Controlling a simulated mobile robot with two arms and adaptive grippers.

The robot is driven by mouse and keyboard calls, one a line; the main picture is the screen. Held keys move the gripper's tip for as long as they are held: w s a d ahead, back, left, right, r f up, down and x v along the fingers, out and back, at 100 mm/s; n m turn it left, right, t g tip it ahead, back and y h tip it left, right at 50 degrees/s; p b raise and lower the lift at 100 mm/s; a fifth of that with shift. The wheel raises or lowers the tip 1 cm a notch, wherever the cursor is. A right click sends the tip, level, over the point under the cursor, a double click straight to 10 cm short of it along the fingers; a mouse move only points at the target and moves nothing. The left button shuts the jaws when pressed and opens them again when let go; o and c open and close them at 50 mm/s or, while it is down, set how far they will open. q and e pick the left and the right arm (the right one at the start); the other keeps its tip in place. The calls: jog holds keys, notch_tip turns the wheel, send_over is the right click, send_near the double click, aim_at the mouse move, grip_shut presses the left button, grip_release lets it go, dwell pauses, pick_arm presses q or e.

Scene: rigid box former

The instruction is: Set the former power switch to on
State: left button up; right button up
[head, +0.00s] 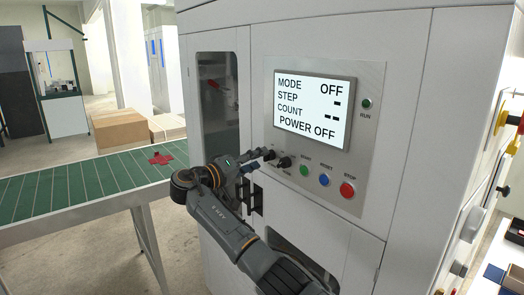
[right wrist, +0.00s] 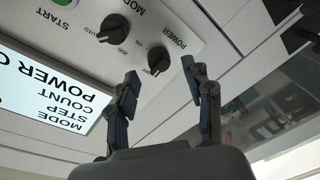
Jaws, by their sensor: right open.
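The power switch (right wrist: 158,58) is a black rotary knob on the grey control panel (right wrist: 185,18), labelled POWER with an ON mark beside it. In the right wrist view it sits between the open fingertips of my right gripper (right wrist: 160,68), with a gap visible on each side. The head view shows my right gripper (head: 256,160) at the lower left of the panel, partly covering the switch. The screen (head: 313,108) reads MODE OFF and POWER OFF. My left gripper is not in view.
The black mode knob (right wrist: 113,29) is close beside the power switch. Green start (head: 304,171), blue reset (head: 324,180) and red stop (head: 347,190) buttons line the panel to the right. A green conveyor (head: 90,185) runs off to the left.

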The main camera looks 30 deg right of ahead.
aim_at(268, 156)
jog(key=d, duration=0.2)
jog(key=shift+w+d+p, duration=0.25)
jog(key=shift+d+p, duration=0.1)
